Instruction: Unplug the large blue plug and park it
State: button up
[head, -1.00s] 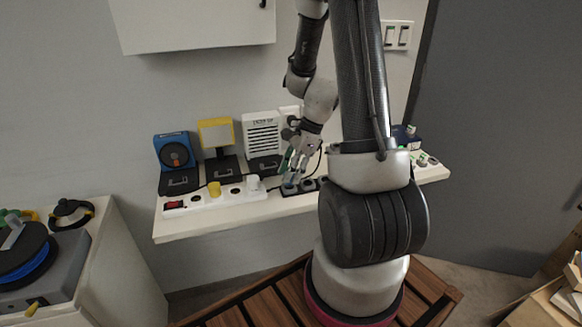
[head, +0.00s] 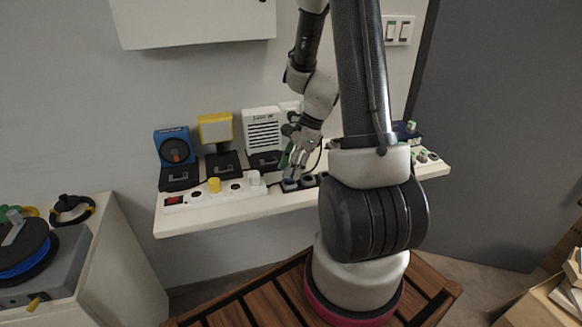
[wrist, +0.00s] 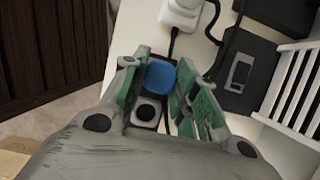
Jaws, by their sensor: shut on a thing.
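The large blue plug (wrist: 160,77) sits between the green-padded fingers of my gripper (wrist: 162,84) in the wrist view. The fingers are shut on its sides. I cannot tell whether the plug is fully seated or slightly raised.
A white power strip (head: 215,195) with a yellow plug (head: 214,185) and a white plug (head: 253,178) lies to the left. Behind stand a blue device (head: 174,147), a yellow lamp (head: 215,130) and a white heater (head: 263,130). A black cable (wrist: 228,45) runs close to the fingers.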

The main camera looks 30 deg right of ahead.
jog(key=shift+f, duration=0.65)
dwell(1.1)
jog(key=o, duration=1.2)
jog(key=shift+c, duration=0.2)
